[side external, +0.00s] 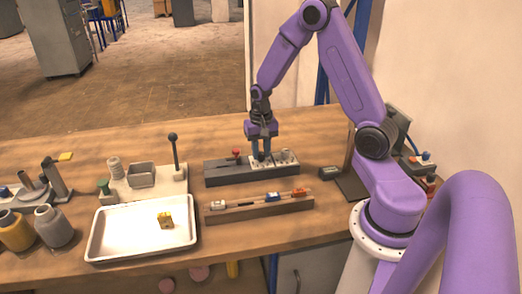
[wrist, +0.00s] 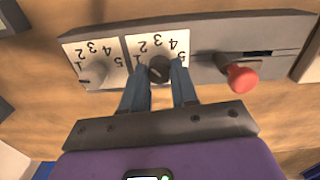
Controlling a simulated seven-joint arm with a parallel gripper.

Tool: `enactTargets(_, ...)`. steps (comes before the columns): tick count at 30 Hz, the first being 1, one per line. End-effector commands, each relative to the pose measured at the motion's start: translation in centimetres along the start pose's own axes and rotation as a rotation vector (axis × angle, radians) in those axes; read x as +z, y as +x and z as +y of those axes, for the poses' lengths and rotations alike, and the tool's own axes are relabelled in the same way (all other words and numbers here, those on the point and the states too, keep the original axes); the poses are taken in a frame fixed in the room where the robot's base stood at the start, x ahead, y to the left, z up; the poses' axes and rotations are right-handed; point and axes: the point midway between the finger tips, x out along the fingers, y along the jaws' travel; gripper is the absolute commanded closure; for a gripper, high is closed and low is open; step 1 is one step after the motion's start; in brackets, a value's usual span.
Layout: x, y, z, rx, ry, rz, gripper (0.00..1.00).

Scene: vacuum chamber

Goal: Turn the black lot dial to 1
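The black lot dial (wrist: 159,69) sits on a white plate in the wrist view. The left fingertip is close to the dial, and a small gap seems to show at the right one. Where the dial points is not clear. In the side external view my gripper (side external: 261,157) is down at the grey panel (side external: 228,177).
A light grey dial (wrist: 97,74) on its own numbered plate is close left of the black dial. A red knob (wrist: 242,78) on a slot is close on the right. A wooden rack (side external: 260,208) and a white tray (side external: 120,243) stand in front of the panel.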

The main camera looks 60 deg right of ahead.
Motion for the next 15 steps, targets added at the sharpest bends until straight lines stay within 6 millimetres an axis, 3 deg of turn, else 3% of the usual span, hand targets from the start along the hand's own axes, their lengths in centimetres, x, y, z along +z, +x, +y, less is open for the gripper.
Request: enactTargets(15, 0.04, -0.02, -0.01, 0.001, -0.103, -0.001, 1.00)
